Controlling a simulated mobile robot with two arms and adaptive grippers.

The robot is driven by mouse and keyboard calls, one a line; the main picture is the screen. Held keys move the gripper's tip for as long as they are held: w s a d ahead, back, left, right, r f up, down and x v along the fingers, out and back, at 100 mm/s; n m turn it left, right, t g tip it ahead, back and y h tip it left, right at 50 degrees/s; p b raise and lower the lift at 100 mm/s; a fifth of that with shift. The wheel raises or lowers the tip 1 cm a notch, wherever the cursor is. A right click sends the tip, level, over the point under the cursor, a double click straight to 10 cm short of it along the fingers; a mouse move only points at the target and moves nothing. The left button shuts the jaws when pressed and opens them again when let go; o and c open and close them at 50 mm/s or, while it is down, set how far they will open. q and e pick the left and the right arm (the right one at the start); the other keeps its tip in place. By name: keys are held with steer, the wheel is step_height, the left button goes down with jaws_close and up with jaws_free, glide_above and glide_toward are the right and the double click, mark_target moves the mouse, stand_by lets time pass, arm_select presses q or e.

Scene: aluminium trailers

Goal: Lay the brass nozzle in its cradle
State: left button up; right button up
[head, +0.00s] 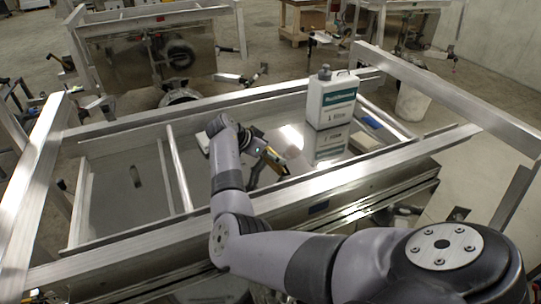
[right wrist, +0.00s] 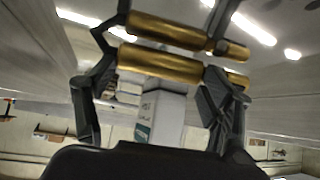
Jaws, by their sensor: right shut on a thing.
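My right gripper (head: 268,160) reaches into the shiny-floored trailer bed in the head view. In the right wrist view its two fingers (right wrist: 160,75) are shut on the brass nozzle (right wrist: 158,64), a gold-coloured cylinder lying crosswise between them. A second gold cylinder and finger shapes above it look like a reflection in the shiny metal, so the nozzle is close to that surface. The nozzle shows small and yellowish in the head view (head: 273,156). I cannot make out the cradle in either view. My left gripper is not in view.
A white bottle with a green label (head: 332,98) stands in the bed to the right of the gripper; it also shows in the wrist view (right wrist: 158,115). A blue item (head: 372,122) lies beyond it. Aluminium rails (head: 180,168) cross the bed. A white item (head: 203,142) lies left of my arm.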

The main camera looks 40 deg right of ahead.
step_height(320, 180, up, 19)
steer(key=b, duration=0.6)
steer(key=shift+r, duration=0.2)
